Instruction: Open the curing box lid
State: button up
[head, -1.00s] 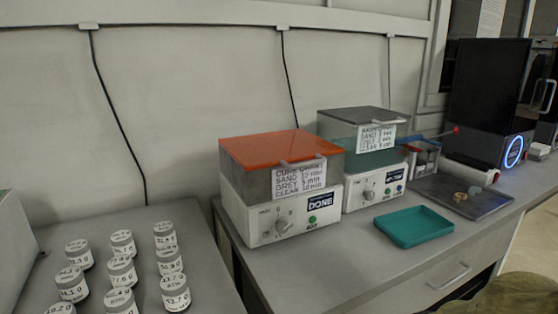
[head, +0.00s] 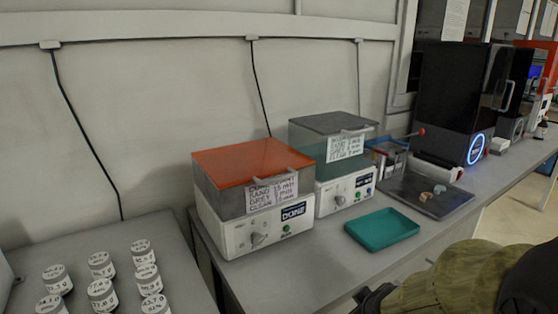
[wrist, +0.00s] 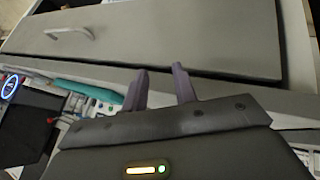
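The curing box (head: 255,215) stands on the bench in the head view. It has a white base with a dial, a green light and a display reading DONE. Its orange see-through lid (head: 250,160) is shut, with a handwritten label and a small handle on the front. In the wrist view my gripper (wrist: 160,85) has two purple-grey fingers standing apart with nothing between them. It is away from the box, near the bench front and a grey drawer (wrist: 170,40). In the head view part of my arm shows at the lower right, well clear of the lid.
A similar box with a grey lid (head: 333,122) stands right of the curing box. A teal tray (head: 382,229) lies before it, and a dark plate (head: 428,194) with small parts lies further right. Several labelled jars (head: 103,294) stand on the left table. Bench space before the curing box is clear.

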aim_at(279, 179)
jog(key=w+a+r+n+t+y+p, duration=0.1)
jog(key=a+r+n+y+p, duration=0.2)
jog(key=r+n, duration=0.2)
jog(key=w+a+r+n+t+y+p, duration=0.2)
jog(key=r+n, duration=0.4)
jog(key=r, duration=0.5)
jog(key=w+a+r+n+t+y+p, duration=0.1)
jog(key=a+r+n+t+y+p, duration=0.1)
jog(key=r+n+p, duration=0.4)
notch_tip(279, 179, up, 3)
jog(key=shift+w+a+y, duration=0.35)
jog(key=shift+a+y, duration=0.55)
jog(key=shift+a, duration=0.35)
jog(key=shift+w+a+r+p, duration=0.1)
jog(key=shift+w+p, duration=0.05)
jog(key=shift+p, duration=0.5)
jog(key=p+x, duration=0.7)
jog(key=x, duration=1)
jog(key=shift+w+r, duration=0.15)
jog(key=shift+w, duration=0.05)
